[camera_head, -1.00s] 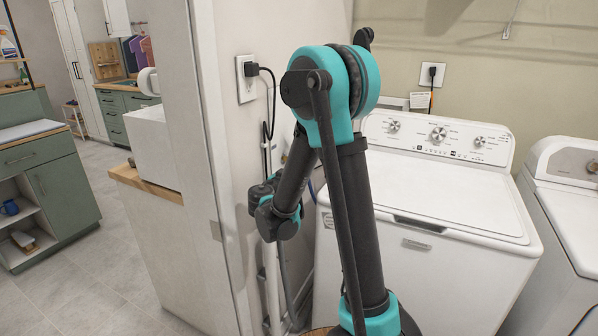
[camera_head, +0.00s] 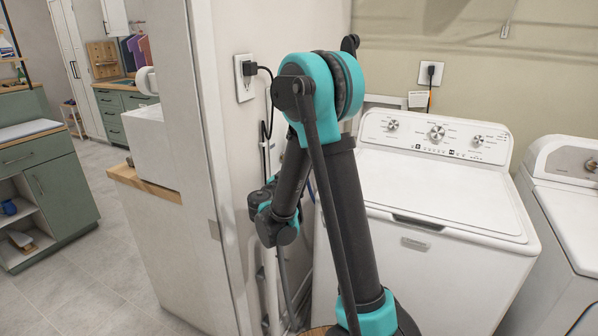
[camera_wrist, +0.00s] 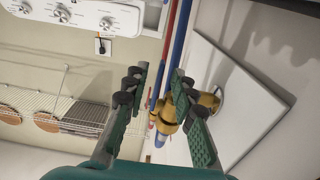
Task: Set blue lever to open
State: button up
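In the wrist view, my gripper (camera_wrist: 160,75) is open, with its two dark, green-padded fingers apart and nothing clearly held between them. Brass valve fittings (camera_wrist: 166,116) show between the fingers, partly hidden by the right finger. A blue pipe (camera_wrist: 172,38) and a red pipe (camera_wrist: 184,24) run down to the fittings. A small blue piece (camera_wrist: 160,139) shows low between the fingers; I cannot tell whether it is the blue lever. I cannot tell whether a finger touches the valve. In the head view, my gripper is hidden.
A white panel (camera_wrist: 225,95) stands close to the right finger in the wrist view. A wire shelf (camera_wrist: 60,105) is at the left. In the head view, a washer (camera_head: 440,205) stands right of my arm and a wall edge (camera_head: 205,180) stands left.

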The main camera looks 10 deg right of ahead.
jog(key=shift+s+a, duration=0.1)
jog(key=v, duration=1.1)
jog(key=shift+s+a, duration=0.25)
jog(key=shift+s, duration=0.1)
jog(key=s+d+f+n+g+y, duration=0.3)
jog(key=s+d+f+g, duration=0.6)
jog(key=d, duration=0.5)
jog(key=s+a+f+n+y, duration=0.2)
jog(key=s+f+y, duration=0.1)
jog(key=s, duration=0.4)
jog(key=s+a+f+n+g+y, duration=0.1)
jog(key=s+a+f+n+y, duration=0.1)
jog(key=s, duration=0.5)
jog(key=f+y, duration=0.1)
jog(key=y, duration=0.1)
jog(key=shift+a+f+g+y, duration=0.15)
jog(key=shift+a+g+y, duration=0.15)
